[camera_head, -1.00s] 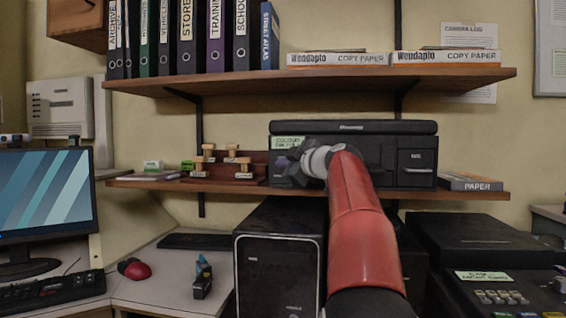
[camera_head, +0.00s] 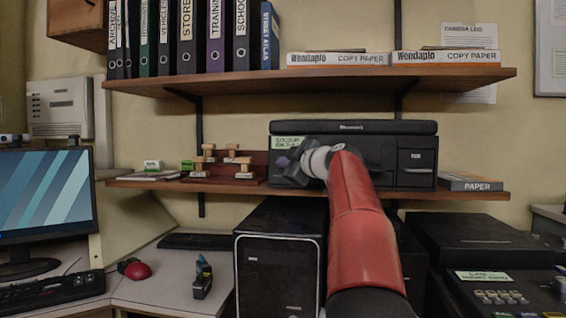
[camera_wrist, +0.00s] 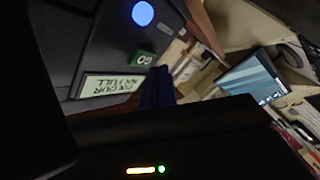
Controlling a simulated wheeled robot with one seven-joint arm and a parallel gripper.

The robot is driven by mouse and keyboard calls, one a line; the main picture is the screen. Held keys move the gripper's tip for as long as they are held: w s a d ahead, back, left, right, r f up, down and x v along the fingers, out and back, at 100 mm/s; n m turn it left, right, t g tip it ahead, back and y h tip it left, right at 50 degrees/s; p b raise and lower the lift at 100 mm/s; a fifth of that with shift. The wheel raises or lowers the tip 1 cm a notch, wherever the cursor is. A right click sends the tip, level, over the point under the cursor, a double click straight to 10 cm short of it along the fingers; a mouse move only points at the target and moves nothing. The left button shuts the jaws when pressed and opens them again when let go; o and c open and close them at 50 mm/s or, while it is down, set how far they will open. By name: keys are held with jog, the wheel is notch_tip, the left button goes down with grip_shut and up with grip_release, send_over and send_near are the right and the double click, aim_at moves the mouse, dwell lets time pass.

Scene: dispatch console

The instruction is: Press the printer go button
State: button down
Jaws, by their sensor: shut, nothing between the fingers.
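The black printer (camera_head: 350,128) stands on the lower wooden shelf, with a pale green "COLOUR INK FULL" label at its front left. In the wrist view, its dark front (camera_wrist: 100,45) shows a round glowing blue light or button (camera_wrist: 143,13), a small green "GO" tag (camera_wrist: 142,58) and the pale green label (camera_wrist: 110,86). I cannot tell whether the tag or the blue round is the go button. My gripper (camera_head: 289,174) is at the printer's left front, below the label. Its shut, empty fingers (camera_wrist: 158,80) show close to the GO tag; contact cannot be told.
Wooden stamps on a rack (camera_head: 228,165) stand left of the printer. A paper pack (camera_head: 470,181) lies to its right. The upper shelf (camera_head: 230,86) holds binders and copy paper. A black computer tower (camera_head: 278,270) stands below; a monitor (camera_head: 45,200) is at left.

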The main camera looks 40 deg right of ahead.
jog(key=shift+d, duration=0.1)
jog(key=shift+w+d, duration=0.2)
jog(key=shift+w, duration=0.1)
